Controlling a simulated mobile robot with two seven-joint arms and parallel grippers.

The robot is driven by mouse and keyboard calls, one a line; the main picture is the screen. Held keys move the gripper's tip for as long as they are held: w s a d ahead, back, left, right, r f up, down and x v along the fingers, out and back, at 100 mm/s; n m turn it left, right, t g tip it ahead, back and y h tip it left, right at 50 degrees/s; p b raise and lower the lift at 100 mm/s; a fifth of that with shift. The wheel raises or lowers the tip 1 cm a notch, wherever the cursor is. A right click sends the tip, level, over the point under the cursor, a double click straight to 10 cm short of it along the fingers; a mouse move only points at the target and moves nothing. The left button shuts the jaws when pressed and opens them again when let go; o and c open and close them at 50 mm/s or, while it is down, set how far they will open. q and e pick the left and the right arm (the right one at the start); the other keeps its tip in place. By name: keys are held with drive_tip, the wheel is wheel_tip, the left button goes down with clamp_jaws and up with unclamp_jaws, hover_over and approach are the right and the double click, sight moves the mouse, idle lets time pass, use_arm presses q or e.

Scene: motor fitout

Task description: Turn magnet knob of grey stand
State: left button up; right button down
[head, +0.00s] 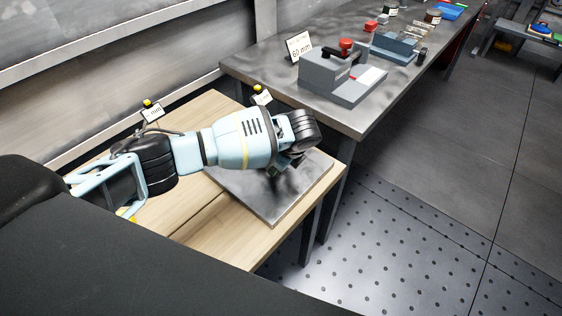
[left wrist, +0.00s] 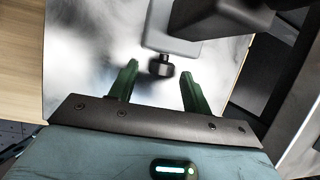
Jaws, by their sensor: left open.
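In the left wrist view, a black round knob (left wrist: 161,68) sticks out from the near side of the grey stand (left wrist: 165,38), which carries a dark upright part. My left gripper (left wrist: 158,74) is open, its two green fingers spread on either side of the knob. A gap shows between each finger and the knob. In the head view my left arm hides the knob and most of the stand, which is over the grey metal plate (head: 275,207). My right gripper is in neither view.
The plate lies on a wooden table (head: 215,235). Small signs with yellow tops stand behind my arm. A darker bench (head: 285,75) farther back holds a grey fixture (head: 340,80) with a red knob, a "60 mm" sign (head: 299,47) and several small items. Floor at right is clear.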

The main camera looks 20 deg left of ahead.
use_arm(q)
drive_tip(key=c, duration=1)
drive_tip(key=shift+w+d+f+g+y+b, duration=0.15)
drive_tip(key=shift+g+b, duration=0.1)
drive_tip(key=shift+g, duration=0.3)
drive_tip(key=shift+w+f+g+y+b, duration=0.15)
drive_tip(key=shift+g+b, duration=0.1)
drive_tip(key=shift+g, duration=0.3)
drive_tip(key=shift+m+g+y+b, duration=0.3)
drive_tip(key=shift+g+b, duration=0.15)
drive_tip(key=shift+g, duration=0.15)
drive_tip(key=shift+r, duration=0.2)
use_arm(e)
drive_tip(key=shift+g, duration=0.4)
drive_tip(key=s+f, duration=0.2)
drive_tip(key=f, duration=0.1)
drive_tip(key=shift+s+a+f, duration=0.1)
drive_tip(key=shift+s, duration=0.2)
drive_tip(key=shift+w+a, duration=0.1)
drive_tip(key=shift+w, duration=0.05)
use_arm(q)
drive_tip(key=o, duration=1)
